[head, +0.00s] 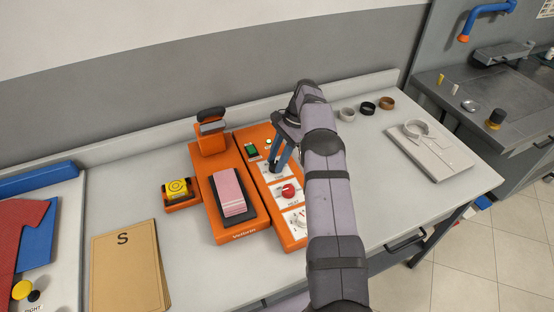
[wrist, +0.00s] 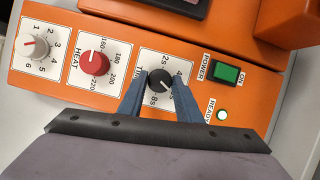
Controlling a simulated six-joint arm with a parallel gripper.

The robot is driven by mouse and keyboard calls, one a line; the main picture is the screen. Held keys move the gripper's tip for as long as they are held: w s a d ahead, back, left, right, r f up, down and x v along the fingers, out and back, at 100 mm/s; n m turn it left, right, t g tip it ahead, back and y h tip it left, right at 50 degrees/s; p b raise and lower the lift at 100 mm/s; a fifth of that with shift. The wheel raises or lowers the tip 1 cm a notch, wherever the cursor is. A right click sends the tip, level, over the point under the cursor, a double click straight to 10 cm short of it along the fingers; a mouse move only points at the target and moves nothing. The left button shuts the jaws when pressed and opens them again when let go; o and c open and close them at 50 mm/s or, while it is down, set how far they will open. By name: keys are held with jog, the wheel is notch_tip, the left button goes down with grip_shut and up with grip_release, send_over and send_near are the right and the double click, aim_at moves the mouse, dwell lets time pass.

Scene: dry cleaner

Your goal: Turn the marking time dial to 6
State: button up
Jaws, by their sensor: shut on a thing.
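The marking time dial (wrist: 159,80) is a small black knob on a white label plate in the wrist view. Its plate shows 2s, a 4 and 8s; the 6 mark is hidden by a finger, and the word TIME is partly covered. A pale pointer line on the knob seems to lean to the lower right, toward the right finger. My gripper (wrist: 161,77) is shut on the dial, one blue finger on each side. In the head view my gripper (head: 281,166) reaches down to the orange machine's panel and hides the dial.
A red HEAT knob (wrist: 94,62) and a pale numbered knob (wrist: 38,47) sit left of the dial. A green POWER switch (wrist: 227,73) and a READY light (wrist: 221,115) are to its right. Pink tags (head: 229,190) lie on the orange press (head: 237,229) beside the panel.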

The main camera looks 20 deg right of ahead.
aim_at(276, 163)
jog(key=o, duration=1)
jog(key=shift+r+b, duration=0.55)
jog(key=shift+r, duration=4.5)
jog(key=shift+a, duration=0.1)
